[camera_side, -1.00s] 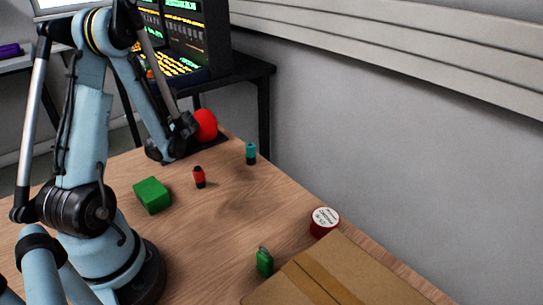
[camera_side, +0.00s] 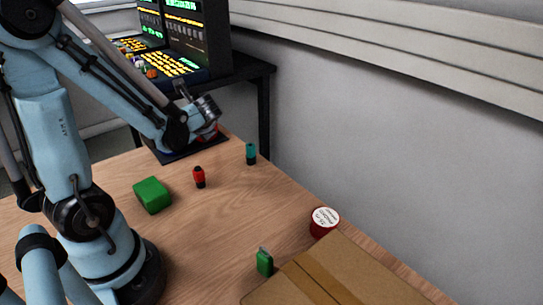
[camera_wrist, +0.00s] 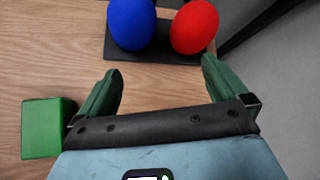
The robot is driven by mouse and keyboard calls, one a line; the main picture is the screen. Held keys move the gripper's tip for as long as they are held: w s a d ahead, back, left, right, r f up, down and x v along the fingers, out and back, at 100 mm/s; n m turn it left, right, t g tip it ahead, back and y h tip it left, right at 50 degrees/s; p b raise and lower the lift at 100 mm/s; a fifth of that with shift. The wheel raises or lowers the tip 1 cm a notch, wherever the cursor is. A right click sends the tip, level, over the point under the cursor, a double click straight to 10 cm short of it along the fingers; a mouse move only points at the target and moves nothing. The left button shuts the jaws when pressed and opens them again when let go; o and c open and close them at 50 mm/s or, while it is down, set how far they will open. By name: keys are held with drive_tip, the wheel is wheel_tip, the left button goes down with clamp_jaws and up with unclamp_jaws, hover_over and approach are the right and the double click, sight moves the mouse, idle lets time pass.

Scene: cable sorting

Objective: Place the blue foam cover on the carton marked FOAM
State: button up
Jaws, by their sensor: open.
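The blue foam cover (camera_wrist: 132,24) is a round blue ball on a dark mat (camera_wrist: 178,57) at the top of the wrist view. A red foam ball (camera_wrist: 194,27) sits beside it on the right. My gripper (camera_wrist: 162,64) is open and empty, its green fingers spread and short of both balls in the picture. In the side view my gripper (camera_side: 206,112) is over the mat area and largely hides the balls. A brown carton (camera_side: 350,275) with a tape strip lies at the lower right of the side view; no FOAM marking is legible.
A green block (camera_side: 152,195), a small red-and-black item (camera_side: 199,177), a teal-and-black item (camera_side: 251,153), a green item (camera_side: 264,262) and a red round tin (camera_side: 324,222) stand on the wooden table. A wall runs along the right. The table's middle is clear.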

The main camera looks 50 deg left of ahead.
drive_tip(key=d+r+n+t+h, duration=0.2)
drive_tip(key=d+n+h, duration=0.3)
drive_tip(key=d, duration=0.6)
drive_tip(key=d+r+n+t+h, duration=0.2)
drive_tip(key=d+n+h, duration=0.3)
drive_tip(key=d+n, duration=0.5)
drive_tip(key=shift+w+d+r+t, duration=0.15)
drive_tip(key=shift+w+d+t, duration=0.25)
drive_tip(key=shift+d+t, duration=0.45)
drive_tip(key=shift+g, duration=0.25)
